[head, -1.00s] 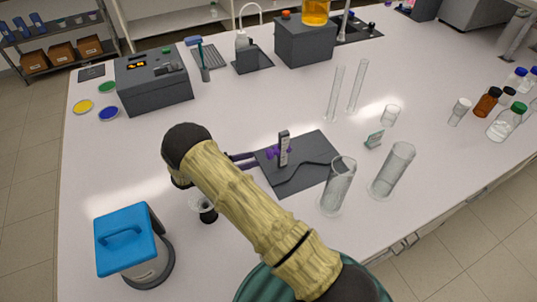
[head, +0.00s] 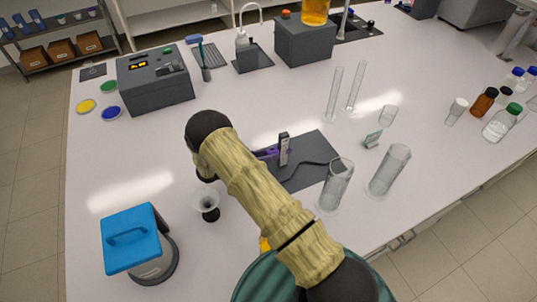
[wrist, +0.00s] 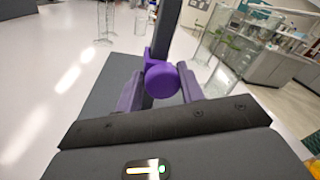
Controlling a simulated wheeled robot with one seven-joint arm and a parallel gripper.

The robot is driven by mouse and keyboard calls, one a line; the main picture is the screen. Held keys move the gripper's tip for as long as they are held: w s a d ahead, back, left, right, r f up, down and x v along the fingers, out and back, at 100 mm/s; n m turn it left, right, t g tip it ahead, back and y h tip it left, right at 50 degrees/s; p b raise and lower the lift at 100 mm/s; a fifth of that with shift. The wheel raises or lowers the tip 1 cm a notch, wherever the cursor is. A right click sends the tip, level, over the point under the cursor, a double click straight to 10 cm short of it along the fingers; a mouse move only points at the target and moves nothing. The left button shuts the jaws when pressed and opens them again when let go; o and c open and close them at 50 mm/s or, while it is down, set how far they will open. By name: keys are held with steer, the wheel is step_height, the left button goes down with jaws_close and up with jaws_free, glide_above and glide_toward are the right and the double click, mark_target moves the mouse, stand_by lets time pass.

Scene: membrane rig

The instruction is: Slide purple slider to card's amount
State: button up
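The purple slider (wrist: 162,80) has a rounded knob on a dark upright post in the wrist view. In the head view its post (head: 284,148) stands on a dark grey mat (head: 312,150), with the slider largely hidden. My gripper (wrist: 160,80) has two purple fingers, spread apart with the knob between their tips; whether they touch it is unclear. In the head view my gripper (head: 267,153) is just left of the post and partly behind my arm.
Two glass cylinders (head: 337,185) (head: 389,170) stand close to the mat's right. Thin glass tubes (head: 335,95) stand behind it. A small funnel-topped vessel (head: 207,203) and a blue-lidded device (head: 135,240) are at the left. The table's left middle is clear.

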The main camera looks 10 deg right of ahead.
mark_target(280, 160)
steer(key=shift+d, duration=0.15)
jaws_close()
steer(key=shift+s+f+b, duration=0.2)
steer(key=shift+f+b, duration=1.45)
steer(key=shift+f, duration=0.15)
steer(key=o, duration=0.7)
jaws_free()
steer(key=shift+r, duration=0.1)
steer(key=shift+s, duration=0.15)
